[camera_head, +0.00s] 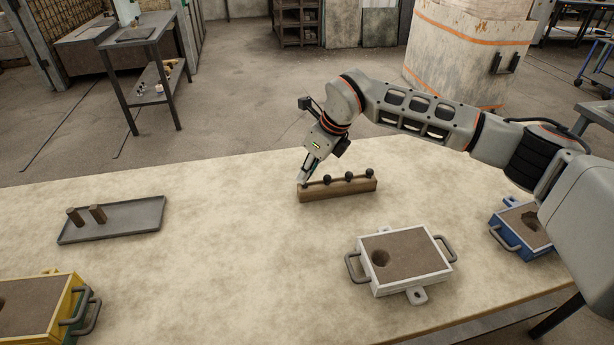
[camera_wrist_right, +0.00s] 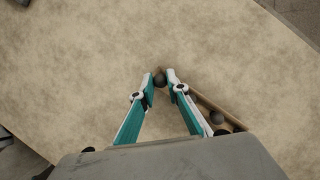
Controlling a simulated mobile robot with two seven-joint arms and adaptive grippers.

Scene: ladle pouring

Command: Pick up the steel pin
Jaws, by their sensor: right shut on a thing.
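A wooden block (camera_head: 338,191) stands near the back middle of the table with a row of dark ball-topped pins in it. My right gripper (camera_head: 304,180) is at the left end of the block, pointing down. In the right wrist view its fingertips (camera_wrist_right: 163,77) are shut on a dark ball-topped pin (camera_wrist_right: 160,80), which I take as the steel pin. The shank is hidden. Other dark balls (camera_wrist_right: 216,117) sit along the block beside and behind the right finger. I cannot tell whether the held pin is still in the block. My left gripper is not in view.
A grey tray (camera_head: 135,222) with two brown cylinders lies at the left. A yellow sand-filled box (camera_head: 77,305) is at front left, a white one (camera_head: 382,286) at front right and a blue one (camera_head: 512,245) at far right. The table's middle (camera_head: 230,240) is clear.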

